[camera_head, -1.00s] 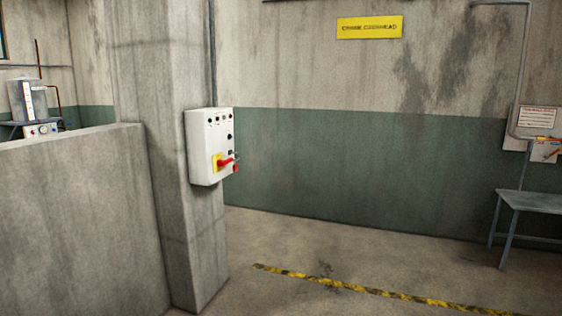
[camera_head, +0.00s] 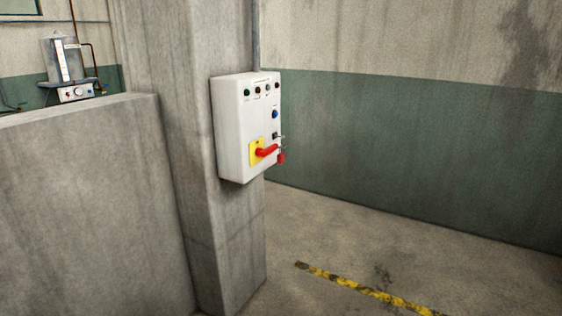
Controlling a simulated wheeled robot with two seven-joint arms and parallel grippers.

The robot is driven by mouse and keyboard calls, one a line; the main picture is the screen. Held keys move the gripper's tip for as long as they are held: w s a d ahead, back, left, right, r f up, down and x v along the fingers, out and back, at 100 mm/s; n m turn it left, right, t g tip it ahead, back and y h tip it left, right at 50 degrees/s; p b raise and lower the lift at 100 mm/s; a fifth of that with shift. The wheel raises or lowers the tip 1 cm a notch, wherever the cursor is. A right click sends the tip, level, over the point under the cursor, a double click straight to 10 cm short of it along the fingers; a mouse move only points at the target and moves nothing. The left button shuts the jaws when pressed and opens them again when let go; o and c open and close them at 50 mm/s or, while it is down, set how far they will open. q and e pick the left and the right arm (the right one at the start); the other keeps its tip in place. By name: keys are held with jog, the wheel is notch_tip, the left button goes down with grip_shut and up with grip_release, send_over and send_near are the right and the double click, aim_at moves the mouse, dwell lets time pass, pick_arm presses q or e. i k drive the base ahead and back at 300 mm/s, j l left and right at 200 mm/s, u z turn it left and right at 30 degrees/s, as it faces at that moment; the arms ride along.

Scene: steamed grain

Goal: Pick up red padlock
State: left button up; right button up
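A small red padlock (camera_head: 281,157) hangs at the right edge of a white control box (camera_head: 231,130). It is beside the tip of a red rotary handle (camera_head: 267,151) on a yellow plate (camera_head: 256,145). The box is mounted on a concrete pillar (camera_head: 180,150) and has several small buttons on its front. The padlock is small here, and I cannot tell exactly how its shackle is attached. Neither of my grippers is in view.
A low concrete wall (camera_head: 90,200) joins the pillar on the left. Behind it is a grey apparatus (camera_head: 66,62) with a gauge panel. Open floor (camera_head: 420,250) lies to the right of the pillar, with a yellow and black stripe (camera_head: 370,291) across it.

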aim_at(280, 157)
jog(key=i+l+u, duration=0.15)
jog(key=u, duration=0.2)
jog(key=i+l+u, duration=0.2)
jog(key=u, duration=0.15)
jog(key=i+l+u, duration=0.2)
jog(key=u, duration=0.15)
